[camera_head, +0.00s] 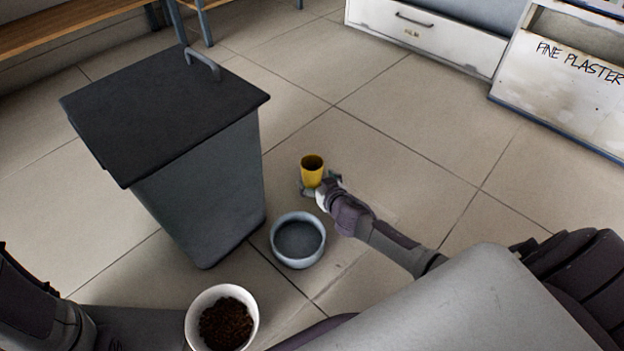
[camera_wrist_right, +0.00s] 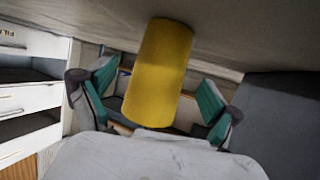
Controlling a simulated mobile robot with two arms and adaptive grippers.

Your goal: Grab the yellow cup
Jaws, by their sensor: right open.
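The yellow cup (camera_head: 312,172) stands upright on the tiled floor, its open top facing up. My right gripper (camera_head: 319,184) is down low at the cup, with a finger showing on either side of it. In the right wrist view the yellow cup (camera_wrist_right: 160,70) is between the two green-padded fingers of my right gripper (camera_wrist_right: 157,88). Gaps show on both sides, so the fingers are open around it and apart from it. Part of my left arm shows at the lower left of the head view, but its gripper is not visible.
A grey bin (camera_head: 205,185) with a dark lid stands left of the cup. A grey-blue bowl (camera_head: 283,262) sits just nearer than the cup. A white bowl of brown pellets (camera_head: 251,297) is at the bottom. White drawers (camera_head: 425,32) stand at the back; floor between is clear.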

